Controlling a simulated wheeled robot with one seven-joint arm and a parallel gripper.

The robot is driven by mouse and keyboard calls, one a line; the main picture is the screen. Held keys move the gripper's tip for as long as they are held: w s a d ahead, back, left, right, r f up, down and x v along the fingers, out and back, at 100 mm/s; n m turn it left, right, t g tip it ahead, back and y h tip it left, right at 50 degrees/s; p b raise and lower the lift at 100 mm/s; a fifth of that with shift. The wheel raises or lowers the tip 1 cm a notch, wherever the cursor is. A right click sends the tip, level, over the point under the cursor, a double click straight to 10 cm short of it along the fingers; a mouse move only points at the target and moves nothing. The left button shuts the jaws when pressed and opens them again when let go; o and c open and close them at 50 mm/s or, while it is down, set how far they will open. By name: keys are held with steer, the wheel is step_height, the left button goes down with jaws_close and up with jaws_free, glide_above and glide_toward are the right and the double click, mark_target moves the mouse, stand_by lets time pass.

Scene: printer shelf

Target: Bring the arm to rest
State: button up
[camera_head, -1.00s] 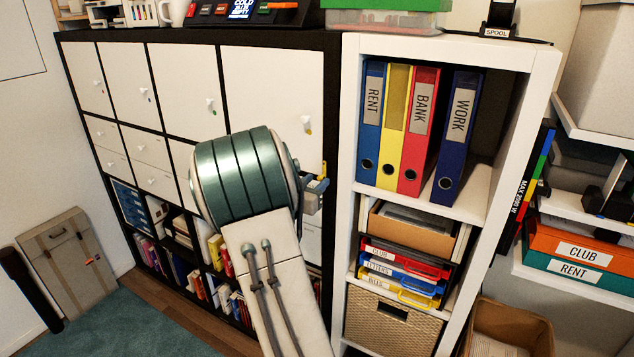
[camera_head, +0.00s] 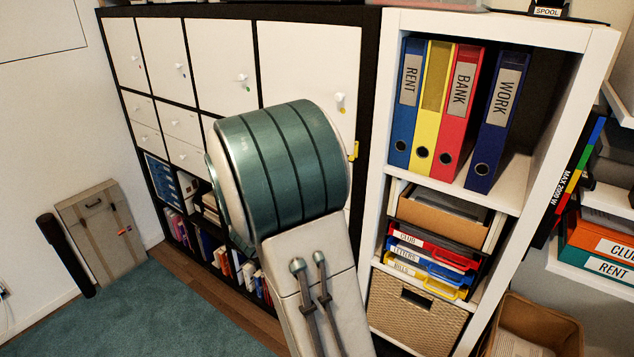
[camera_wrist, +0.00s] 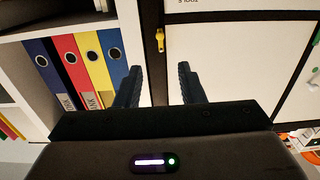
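My gripper (camera_wrist: 158,82) shows in the wrist view with its two dark fingers spread apart and nothing between them. It faces the front of the cabinet and shelf, and a yellow fitting (camera_wrist: 160,40) on the dark upright shows beyond the gap. In the head view my arm's green-banded joint and pale link stand before the cabinet and hide the gripper. The yellow fitting (camera_head: 354,150) shows there just right of the joint. Whether a finger touches anything cannot be told.
The black-framed cabinet (camera_head: 190,112) with white doors fills the left. The white shelf (camera_head: 510,200) holds binders (camera_head: 453,110), letter trays (camera_head: 430,258) and a wicker basket (camera_head: 425,325). A cardboard box (camera_head: 540,320) stands lower right. Teal carpet (camera_head: 190,325) at lower left is clear.

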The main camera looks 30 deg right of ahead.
stand_by(0.3)
steer(key=a+f+n+t+y, duration=0.1)
steer(key=a+n+t+y, duration=0.3)
steer(key=a+n+y, duration=0.95)
steer(key=s+a+f+g+y, duration=0.1)
steer(key=s+a+g, duration=0.3)
steer(key=s, duration=0.6)
steer(key=s+a+f+g+y, duration=0.2)
steer(key=s+a+g, duration=0.2)
steer(key=s, duration=0.7)
steer(key=shift+s+a+f, duration=0.15)
steer(key=shift+s+f, duration=0.05)
steer(key=shift+f, duration=0.2)
